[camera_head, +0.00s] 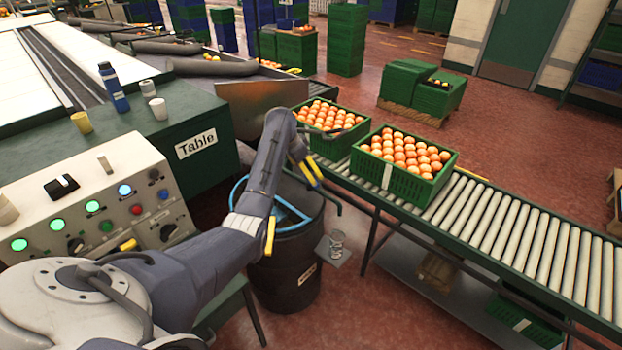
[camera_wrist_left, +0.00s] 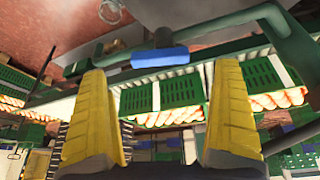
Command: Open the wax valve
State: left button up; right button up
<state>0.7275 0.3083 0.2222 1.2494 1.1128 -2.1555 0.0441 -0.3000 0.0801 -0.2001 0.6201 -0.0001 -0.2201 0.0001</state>
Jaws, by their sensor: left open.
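The wax valve shows in the left wrist view as a blue handle (camera_wrist_left: 160,57) on a dark green pipe (camera_wrist_left: 215,47). In the head view I cannot make out the blue handle near the gripper. My left gripper (camera_head: 314,170) is above the right side of the dark wax barrel (camera_head: 287,270), by the roller conveyor. In the left wrist view the left gripper (camera_wrist_left: 158,135) has its two yellow fingers wide apart with nothing between them. The handle appears beyond the fingertips, apart from them. My right gripper is not in view.
A clear glass (camera_head: 337,240) stands on a small plate beside the barrel. Two green crates of oranges (camera_head: 405,185) sit on the roller conveyor (camera_head: 480,215). The control panel (camera_head: 95,200) and a green table (camera_head: 165,125) with a blue bottle (camera_head: 113,88) and cups are at left.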

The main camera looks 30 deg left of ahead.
pick_arm(q)
jog(key=shift+x, duration=2.55)
jog(key=shift+s, duration=0.1)
jog(key=c, duration=1.3)
jog(key=shift+r+n+y, duration=0.1)
jog(key=shift+n+y, duration=0.5)
jog(key=shift+n, duration=1)
jog(key=o, duration=1.3)
jog(key=v, duration=1.1)
jog(key=shift+r, duration=0.35)
